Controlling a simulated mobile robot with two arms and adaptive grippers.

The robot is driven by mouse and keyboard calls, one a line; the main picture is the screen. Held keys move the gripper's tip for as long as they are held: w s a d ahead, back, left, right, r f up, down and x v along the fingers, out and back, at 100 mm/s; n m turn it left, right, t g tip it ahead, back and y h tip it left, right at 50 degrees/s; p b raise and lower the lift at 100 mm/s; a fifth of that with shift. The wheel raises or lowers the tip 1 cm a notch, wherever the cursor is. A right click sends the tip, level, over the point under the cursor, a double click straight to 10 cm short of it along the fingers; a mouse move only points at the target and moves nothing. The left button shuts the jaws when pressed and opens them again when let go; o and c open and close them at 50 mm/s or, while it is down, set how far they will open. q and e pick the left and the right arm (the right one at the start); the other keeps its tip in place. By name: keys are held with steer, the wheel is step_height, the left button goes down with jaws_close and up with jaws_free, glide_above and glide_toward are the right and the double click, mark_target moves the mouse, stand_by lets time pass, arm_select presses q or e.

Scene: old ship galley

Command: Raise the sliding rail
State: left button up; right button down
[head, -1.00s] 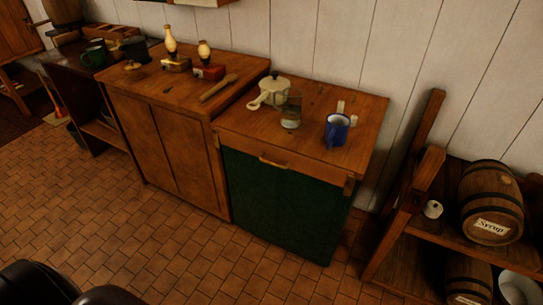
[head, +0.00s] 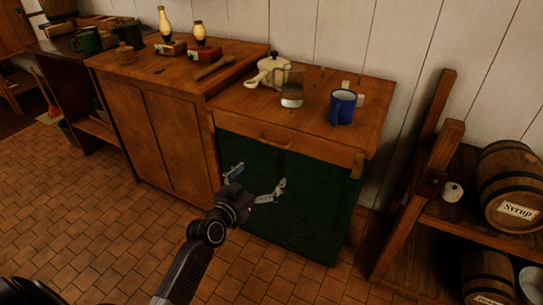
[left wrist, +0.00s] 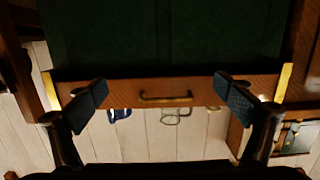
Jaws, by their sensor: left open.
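The sliding rail looks to be the wooden bar (head: 316,150) with a brass handle (head: 275,144), along the top front of the green-fronted cabinet (head: 310,208). In the left wrist view the rail (left wrist: 212,92) runs across the middle, its handle (left wrist: 165,97) between the fingers in the picture. The green front (left wrist: 110,35) is above it there, so that view looks upside down. My left gripper (head: 257,180) is open and empty, in front of the green panel and lower than the handle in the head view. It also shows in the left wrist view (left wrist: 165,94). My right gripper is out of view.
On the cabinet top stand a blue mug (head: 343,106), a glass jar (head: 291,94) and a cream pot (head: 271,72). A wooden rack with a syrup barrel (head: 508,190) stands right. A brown cabinet (head: 165,140) adjoins on the left. Tiled floor in front is clear.

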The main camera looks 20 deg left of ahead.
arm_select(q)
steer(key=t, duration=0.1)
glide_toward(271, 144)
steer(key=w, duration=0.3)
steer(key=shift+w+d+f+b, duration=0.15)
steer(key=shift+w+b, duration=0.15)
steer(key=shift+w, duration=1.55)
steer(key=shift+w+d+f+b, duration=0.15)
steer(key=shift+w+b, duration=0.1)
steer(key=shift+w, duration=1.65)
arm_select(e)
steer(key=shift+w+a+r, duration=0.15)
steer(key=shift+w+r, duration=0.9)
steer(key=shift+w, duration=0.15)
arm_select(q)
steer(key=shift+a, duration=0.1)
steer(key=shift+c, duration=0.2)
